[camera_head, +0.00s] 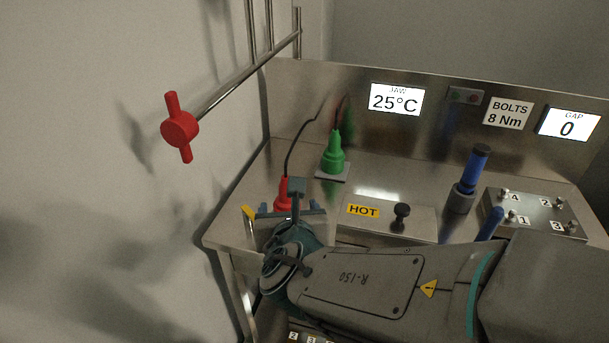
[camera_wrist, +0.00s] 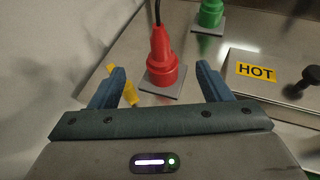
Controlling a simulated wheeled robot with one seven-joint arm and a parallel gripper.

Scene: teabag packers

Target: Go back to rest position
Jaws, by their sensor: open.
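My gripper (camera_wrist: 162,85) is open and empty in the wrist view, its two blue fingers apart. A red plug (camera_wrist: 162,58) with a black cable stands upright on a grey square plate (camera_wrist: 163,88), beyond and between the fingers in that view. In the head view my gripper (camera_head: 292,205) is at the left end of the steel bench (camera_head: 222,232), in front of the red plug (camera_head: 283,190), and my arm reaches in from the right.
A green plug (camera_head: 334,155) stands behind. A HOT-labelled steel block (camera_head: 385,216) with a black knob (camera_head: 402,212), a blue-handled tool (camera_head: 475,165) and a numbered bolt plate (camera_head: 530,207) lie to the right. A red valve handle (camera_head: 180,128) sticks out at the upper left. A yellow piece (camera_wrist: 130,92) shows near the left finger.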

